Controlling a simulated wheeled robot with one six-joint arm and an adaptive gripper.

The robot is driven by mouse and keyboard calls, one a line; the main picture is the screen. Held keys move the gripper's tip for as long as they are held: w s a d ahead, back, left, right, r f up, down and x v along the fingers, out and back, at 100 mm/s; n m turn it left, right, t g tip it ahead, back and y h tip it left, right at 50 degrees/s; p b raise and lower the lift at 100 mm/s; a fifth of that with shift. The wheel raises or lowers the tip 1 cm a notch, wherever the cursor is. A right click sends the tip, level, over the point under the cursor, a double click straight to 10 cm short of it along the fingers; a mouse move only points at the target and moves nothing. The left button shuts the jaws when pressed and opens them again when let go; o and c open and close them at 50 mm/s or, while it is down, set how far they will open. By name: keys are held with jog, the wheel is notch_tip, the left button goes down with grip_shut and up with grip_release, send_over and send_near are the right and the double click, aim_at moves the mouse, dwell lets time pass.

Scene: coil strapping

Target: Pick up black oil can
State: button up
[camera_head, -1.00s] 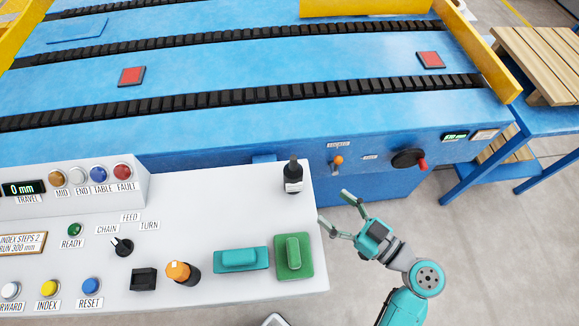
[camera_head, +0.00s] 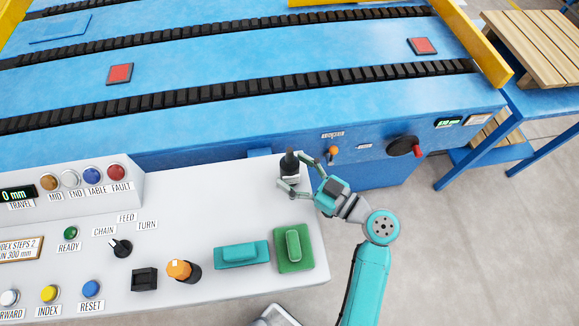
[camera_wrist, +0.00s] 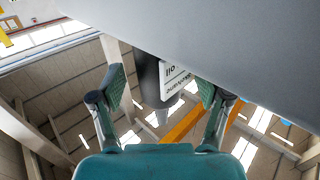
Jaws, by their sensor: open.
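The black oil can (camera_head: 289,164) with a white label stands upright near the far right corner of the white console. My gripper (camera_head: 293,172) is open, with its two fingers on either side of the can. In the wrist view the can (camera_wrist: 152,82) shows between the open fingers of my gripper (camera_wrist: 160,90), its white label facing right. A gap shows there between each finger and the can. The can's lower part is partly hidden by the near finger in the head view.
The white console (camera_head: 200,215) carries a teal block (camera_head: 242,254), a green pad with a block (camera_head: 293,247), an orange-topped knob (camera_head: 180,269) and several buttons.

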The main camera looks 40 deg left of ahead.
jog(key=shift+a, duration=0.7)
grip_shut()
